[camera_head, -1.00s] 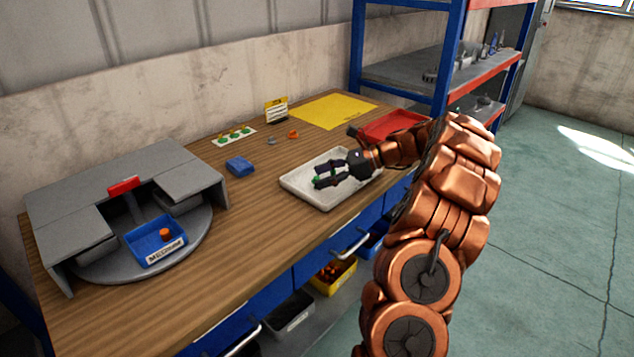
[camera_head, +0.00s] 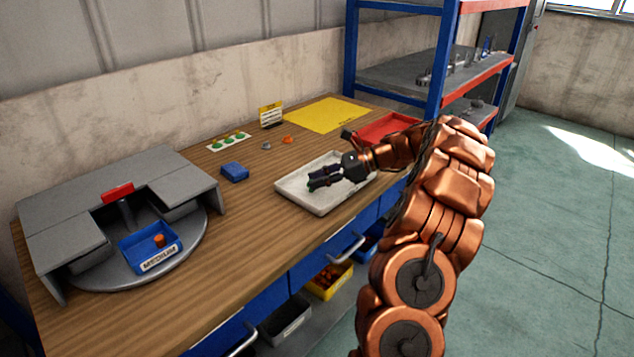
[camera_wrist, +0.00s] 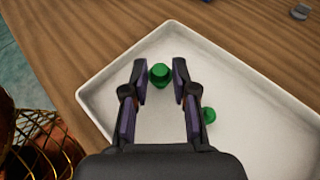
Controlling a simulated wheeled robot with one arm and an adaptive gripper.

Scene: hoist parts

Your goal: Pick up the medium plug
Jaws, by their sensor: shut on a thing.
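A green plug (camera_wrist: 160,75) is between my gripper's fingertips in the wrist view, over the white tray (camera_wrist: 255,79). My gripper (camera_head: 312,181) is shut on this plug; in the head view the fingers hide it. Whether the plug touches the tray floor, I cannot tell. A second green plug (camera_wrist: 208,114) lies in the tray just right of the right finger, partly hidden by it. An orange plug (camera_head: 159,240) sits in the blue bin labelled MEDIUM (camera_head: 137,245) on the grey turntable at left.
The white tray (camera_head: 290,190) lies near the bench's front edge. A blue block (camera_head: 235,172), small grey (camera_head: 266,146) and orange (camera_head: 288,140) parts, and a card with green pieces (camera_head: 228,142) lie behind it. A red tray (camera_head: 385,128) and yellow mat (camera_head: 327,115) are farther back.

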